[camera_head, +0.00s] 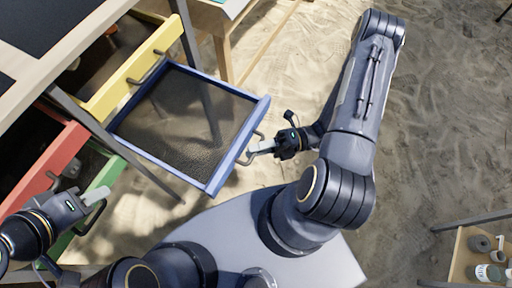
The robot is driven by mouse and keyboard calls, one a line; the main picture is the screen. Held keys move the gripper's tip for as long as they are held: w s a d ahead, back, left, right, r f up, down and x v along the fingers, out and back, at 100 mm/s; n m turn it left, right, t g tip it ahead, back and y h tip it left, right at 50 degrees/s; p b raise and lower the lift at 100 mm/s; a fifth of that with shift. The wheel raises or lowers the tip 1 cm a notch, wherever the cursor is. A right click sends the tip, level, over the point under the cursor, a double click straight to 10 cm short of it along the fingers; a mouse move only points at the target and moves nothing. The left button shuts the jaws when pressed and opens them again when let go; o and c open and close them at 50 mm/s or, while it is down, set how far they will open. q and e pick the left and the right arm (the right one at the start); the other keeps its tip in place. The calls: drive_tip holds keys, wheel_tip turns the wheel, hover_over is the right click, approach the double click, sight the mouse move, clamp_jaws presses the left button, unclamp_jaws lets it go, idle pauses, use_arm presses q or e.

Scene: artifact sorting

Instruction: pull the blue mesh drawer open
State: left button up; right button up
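The blue mesh drawer (229,155) stands well out from the cabinet, in the middle left of the head view. Its dark mesh floor (190,118) is bare. Its dark handle (243,158) is on the front panel, facing right. My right gripper (258,147) is at this handle, its pale fingers closed around the bar. My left gripper (97,195) is at the lower left, apart from the blue drawer and close above the green drawer. Its fingers overlap in this view, so their opening does not show.
A yellow drawer (130,72) is partly out above the blue one. A red drawer (50,160) and a green drawer (100,180) are at the left. A wooden crate (462,250) with small items stands at the lower right.

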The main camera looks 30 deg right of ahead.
drive_tip(key=s+d+f, duration=0.1)
drive_tip(key=d, duration=0.6)
drive_tip(key=shift+d, duration=0.15)
